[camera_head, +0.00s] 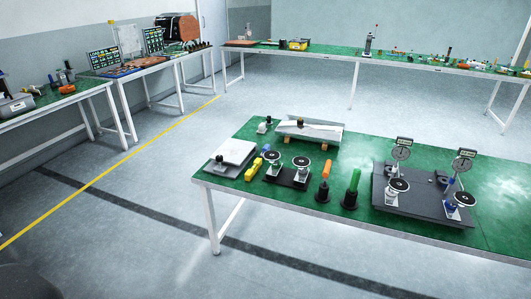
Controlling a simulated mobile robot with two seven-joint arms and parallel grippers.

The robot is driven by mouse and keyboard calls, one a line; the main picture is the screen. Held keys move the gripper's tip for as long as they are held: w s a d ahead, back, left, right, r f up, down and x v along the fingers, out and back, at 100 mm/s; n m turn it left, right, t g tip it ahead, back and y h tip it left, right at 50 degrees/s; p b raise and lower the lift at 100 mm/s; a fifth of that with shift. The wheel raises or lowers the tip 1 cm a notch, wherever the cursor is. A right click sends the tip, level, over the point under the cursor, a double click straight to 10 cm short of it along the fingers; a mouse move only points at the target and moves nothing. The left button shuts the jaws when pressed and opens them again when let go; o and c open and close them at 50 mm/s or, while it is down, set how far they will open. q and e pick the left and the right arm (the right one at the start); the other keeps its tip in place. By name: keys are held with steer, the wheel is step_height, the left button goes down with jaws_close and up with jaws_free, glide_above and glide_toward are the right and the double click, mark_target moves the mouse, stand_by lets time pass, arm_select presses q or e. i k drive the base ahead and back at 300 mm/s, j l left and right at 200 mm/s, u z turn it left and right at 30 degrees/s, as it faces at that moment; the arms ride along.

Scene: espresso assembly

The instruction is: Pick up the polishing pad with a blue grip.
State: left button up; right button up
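I cannot clearly make out a polishing pad with a blue grip. On the near green table (500,200), a small blue part (266,148) shows beside a yellow piece (253,170). Another blue part (450,184) shows behind the right dial gauge stand on the dark plate; both are too small to identify. An orange-handled tool (324,172) and a green-handled tool (354,182) stand upright in dark round bases near the front edge. Neither of my grippers is in view.
The dark plate (415,210) carries dial gauges on stands. A white-topped block (237,152) and a silver tray (325,131) are at the table's left. Cluttered benches (330,53) line the back and left. The floor between is open, with a yellow line (100,178).

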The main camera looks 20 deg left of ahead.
mark_target(267, 147)
steer(key=z, duration=0.4)
steer(key=i+j+z, duration=0.15)
steer(key=j+z, duration=0.5)
steer(key=j, duration=0.2)
steer(key=i+j+z, duration=0.1)
steer(key=j, duration=0.35)
steer(key=j+z, duration=0.15)
steer(key=j, duration=1)
steer(key=i+j, duration=0.1)
steer(key=j, duration=0.6)
